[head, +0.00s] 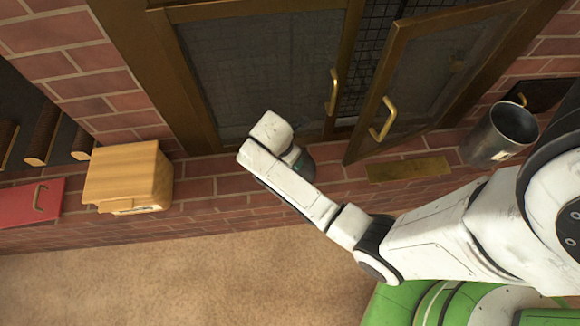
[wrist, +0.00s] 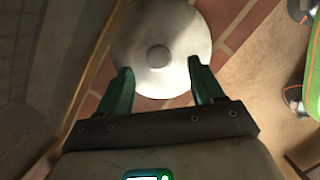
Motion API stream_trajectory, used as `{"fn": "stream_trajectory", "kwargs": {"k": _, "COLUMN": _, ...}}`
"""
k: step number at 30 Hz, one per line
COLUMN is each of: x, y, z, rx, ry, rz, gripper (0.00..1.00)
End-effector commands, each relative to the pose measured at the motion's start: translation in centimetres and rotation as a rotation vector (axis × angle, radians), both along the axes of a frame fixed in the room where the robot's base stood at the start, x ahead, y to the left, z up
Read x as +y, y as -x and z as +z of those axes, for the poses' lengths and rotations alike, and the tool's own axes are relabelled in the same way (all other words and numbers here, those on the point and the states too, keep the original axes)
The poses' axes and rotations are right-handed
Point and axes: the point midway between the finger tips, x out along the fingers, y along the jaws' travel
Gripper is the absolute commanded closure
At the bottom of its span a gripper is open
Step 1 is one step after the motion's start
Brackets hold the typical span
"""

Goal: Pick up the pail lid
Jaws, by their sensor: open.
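The pail lid (wrist: 178,30) is a round, pale metal disc with a small round knob at its middle. It lies on the brick ledge in the wrist view, ahead of my gripper. My gripper (wrist: 160,72) is open, with its two teal fingers apart and their tips over the near part of the lid. The knob is a little beyond the fingertips, between their lines. Nothing is held. In the head view my wrist hides the lid and the fingers. A grey metal pail (head: 487,143) stands at the right of the ledge.
A brown-framed mesh and glass fireplace door (head: 265,80) is behind my wrist; the right door (head: 425,75) stands ajar. A wooden box (head: 125,178) and a red item (head: 25,203) are at left. A brass plate (head: 408,170) lies on the ledge. Carpet (head: 180,285) in front is clear.

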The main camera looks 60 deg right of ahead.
Motion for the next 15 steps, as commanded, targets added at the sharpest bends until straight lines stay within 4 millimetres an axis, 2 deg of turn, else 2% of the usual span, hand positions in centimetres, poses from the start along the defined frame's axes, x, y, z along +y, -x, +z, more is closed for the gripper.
{"fn": "stream_trajectory", "kwargs": {"k": 5, "x": -0.3, "y": 0.0, "z": -1.0, "rx": -0.001, "ry": 0.0, "rz": -0.002, "gripper": 0.33}}
{"fn": "stream_trajectory", "kwargs": {"k": 15, "x": -1.3, "y": -0.1, "z": -5.3, "rx": -0.001, "ry": 0.0, "rz": -0.002, "gripper": 0.33}}
